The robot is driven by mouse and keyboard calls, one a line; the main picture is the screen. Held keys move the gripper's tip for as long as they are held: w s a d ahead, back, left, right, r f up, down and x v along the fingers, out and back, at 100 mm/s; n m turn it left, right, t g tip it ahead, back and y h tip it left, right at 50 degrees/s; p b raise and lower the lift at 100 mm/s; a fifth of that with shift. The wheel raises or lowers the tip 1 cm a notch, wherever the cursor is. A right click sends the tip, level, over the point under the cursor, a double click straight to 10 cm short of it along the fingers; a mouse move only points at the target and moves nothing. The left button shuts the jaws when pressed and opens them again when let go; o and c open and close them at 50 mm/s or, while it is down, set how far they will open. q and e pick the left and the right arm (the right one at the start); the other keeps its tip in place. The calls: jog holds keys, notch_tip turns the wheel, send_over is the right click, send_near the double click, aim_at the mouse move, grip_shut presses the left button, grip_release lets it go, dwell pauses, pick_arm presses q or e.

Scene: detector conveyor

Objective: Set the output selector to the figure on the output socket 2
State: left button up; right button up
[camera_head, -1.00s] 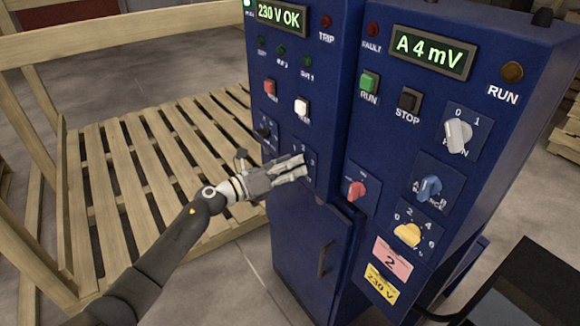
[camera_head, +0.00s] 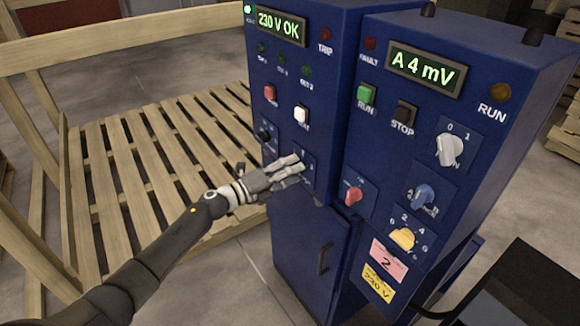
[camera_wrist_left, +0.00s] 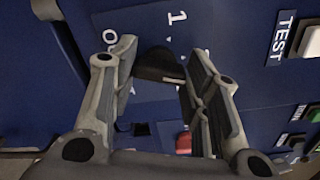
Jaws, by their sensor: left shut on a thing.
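The output selector, a dark knob (camera_wrist_left: 160,66) on a blue plate, shows in the left wrist view between my two fingers. The figure 1 is printed beside it; other markings are partly covered. My left gripper (camera_head: 296,165) is at this plate on the front of the left blue cabinet (camera_head: 312,225), shut on the knob; it also shows in the left wrist view (camera_wrist_left: 158,62). In the head view the fingers hide the knob, so its setting cannot be read. A pink label (camera_head: 388,261) with the figure 2 is on the right cabinet. My right gripper is not in view.
The right cabinet carries a red knob (camera_head: 353,193), a blue knob (camera_head: 423,196), a yellow knob (camera_head: 403,238) and a white knob (camera_head: 449,149) close by. A red button (camera_head: 270,93) and white button (camera_head: 300,115) sit above my gripper. A wooden pallet (camera_head: 150,165) stands left.

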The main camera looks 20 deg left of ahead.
pick_arm(q)
jog(key=shift+n+p, duration=0.75)
jog(key=shift+n, duration=1.25)
jog(key=o, duration=1)
jog(key=shift+a, duration=0.1)
jog(key=v, duration=1.2)
jog(key=shift+f, duration=0.1)
